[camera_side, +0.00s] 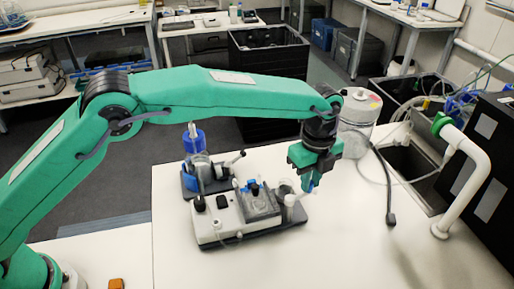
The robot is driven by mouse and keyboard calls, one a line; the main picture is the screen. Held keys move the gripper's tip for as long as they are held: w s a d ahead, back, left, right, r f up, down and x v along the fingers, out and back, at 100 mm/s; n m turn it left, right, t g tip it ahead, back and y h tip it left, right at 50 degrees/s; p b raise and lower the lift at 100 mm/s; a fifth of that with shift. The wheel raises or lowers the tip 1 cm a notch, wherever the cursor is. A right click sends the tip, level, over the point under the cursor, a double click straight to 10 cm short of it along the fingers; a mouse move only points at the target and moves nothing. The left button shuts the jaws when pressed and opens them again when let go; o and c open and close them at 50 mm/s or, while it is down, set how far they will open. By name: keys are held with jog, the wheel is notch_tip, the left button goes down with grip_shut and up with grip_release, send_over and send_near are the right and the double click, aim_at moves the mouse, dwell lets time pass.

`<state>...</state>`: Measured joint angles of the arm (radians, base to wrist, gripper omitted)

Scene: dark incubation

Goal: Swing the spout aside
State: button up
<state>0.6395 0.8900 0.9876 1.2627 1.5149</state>
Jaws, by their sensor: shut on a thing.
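A white bent pipe with a green end piece, which looks like the spout (474,172), stands at the right of the white table. It rises from a round foot and bends back to the left at the top. My gripper (309,184) points down above the right end of the small white device, well to the left of the pipe and apart from it. It is shut on a small blue piece (308,183), mostly hidden by the fingers. I cannot tell whether this piece is joined to the device.
The white device (217,223) with a clear box and knobs stands on the table (300,262). A blue-topped apparatus (194,140) is behind it. A clear jar (358,120) and a black cable (386,185) are right of my gripper. A black box (490,150) stands far right.

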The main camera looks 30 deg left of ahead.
jog(key=shift+s+d+m, duration=0.15)
jog(key=shift+d+m, duration=0.05)
jog(key=shift+m, duration=0.3)
jog(key=shift+s+d+m, duration=0.25)
jog(key=shift+m, duration=0.45)
jog(key=shift+s+d+m, duration=0.2)
jog(key=shift+m, duration=0.5)
jog(key=o, duration=0.6)
jog(key=shift+r, duration=0.2)
jog(key=shift+r, duration=2.1)
